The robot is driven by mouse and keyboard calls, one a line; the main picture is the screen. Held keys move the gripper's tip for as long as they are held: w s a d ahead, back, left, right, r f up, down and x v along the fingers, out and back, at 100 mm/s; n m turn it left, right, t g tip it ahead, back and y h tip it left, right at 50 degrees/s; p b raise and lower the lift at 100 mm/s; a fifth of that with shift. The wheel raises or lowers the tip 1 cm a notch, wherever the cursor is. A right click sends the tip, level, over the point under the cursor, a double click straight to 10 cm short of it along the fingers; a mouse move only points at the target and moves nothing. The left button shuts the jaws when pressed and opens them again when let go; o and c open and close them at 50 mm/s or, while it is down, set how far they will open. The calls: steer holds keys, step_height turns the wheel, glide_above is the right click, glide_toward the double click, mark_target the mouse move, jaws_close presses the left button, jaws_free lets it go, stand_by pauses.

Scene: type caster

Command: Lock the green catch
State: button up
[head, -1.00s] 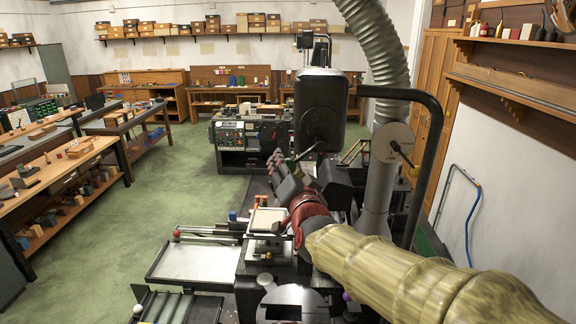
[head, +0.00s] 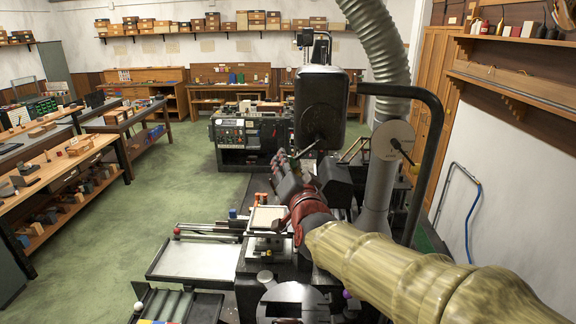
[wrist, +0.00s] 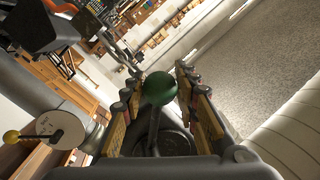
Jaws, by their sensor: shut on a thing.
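The green catch shows in the wrist view as a dark green ball knob (wrist: 159,88) on a dark lever (wrist: 154,128). My gripper (wrist: 163,96) has its two fingers on either side of the knob and is shut on it. The lever runs down from the knob to a round dark base between the fingers. In the head view my gripper (head: 281,165) is beside the dark machine, past the red part of my arm. I cannot make out the green knob there.
A tall dark machine head (head: 320,108) and a bent black tube (head: 428,170) stand close to my arm. A grey ribbed hose (head: 378,60) hangs above. A pale tray (head: 196,260) lies at front left. The green floor at left is clear.

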jaws_close()
steer(key=shift+a+b, duration=0.1)
steer(key=shift+b, duration=0.4)
steer(key=shift+a+r+m+b, duration=0.2)
steer(key=shift+m+b, duration=0.3)
steer(key=shift+b, duration=0.5)
steer(key=r+m+b, duration=0.1)
steer(key=b, duration=0.1)
steer(key=a+m+b, duration=0.1)
steer(key=b, duration=0.1)
steer(key=shift+r+m+t+b, duration=0.3)
steer(key=shift+r+t+b, duration=0.1)
steer(key=shift+a+r+m+t+h+b, duration=0.2)
steer(key=shift+r+m+t+b, duration=0.1)
steer(key=shift+r+m+b, duration=0.8)
steer(key=shift+a+r+m+t+h+b, duration=0.25)
steer(key=shift+r+m+b, duration=0.6)
steer(key=shift+r+m, duration=0.45)
steer(key=o, duration=1.1)
jaws_free()
steer(key=shift+f, duration=0.1)
steer(key=shift+c, duration=0.2)
steer(key=shift+o, duration=0.2)
